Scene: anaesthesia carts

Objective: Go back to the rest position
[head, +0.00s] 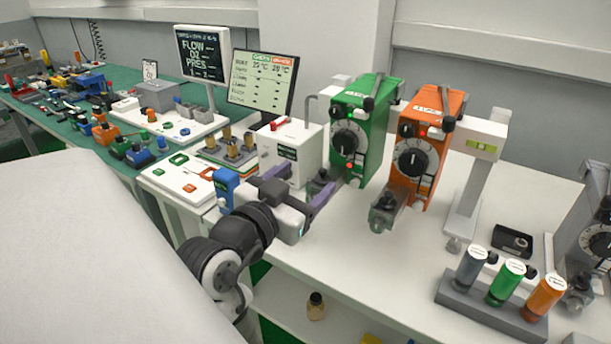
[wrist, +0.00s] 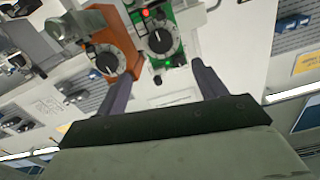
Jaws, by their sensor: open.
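My gripper (head: 322,186) is open in front of the green vaporizer (head: 361,128), over the white cart top. In the wrist view its two dark fingers (wrist: 160,85) stand wide apart with nothing between them but the white surface. The green vaporizer also shows in the wrist view (wrist: 160,40), beyond the fingertips. The orange vaporizer (head: 425,148) stands upright to the right of the green one. It also shows in the wrist view (wrist: 108,55), at the left finger's side. I cannot tell whether a finger touches the green vaporizer.
A grey rack (head: 480,312) holds grey, green and orange bottles at the front right. A white box (head: 285,152) stands behind my arm. Two screens (head: 262,82) stand at the back. A green table (head: 60,125) at the left is crowded with small items. A large pale surface fills the lower left.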

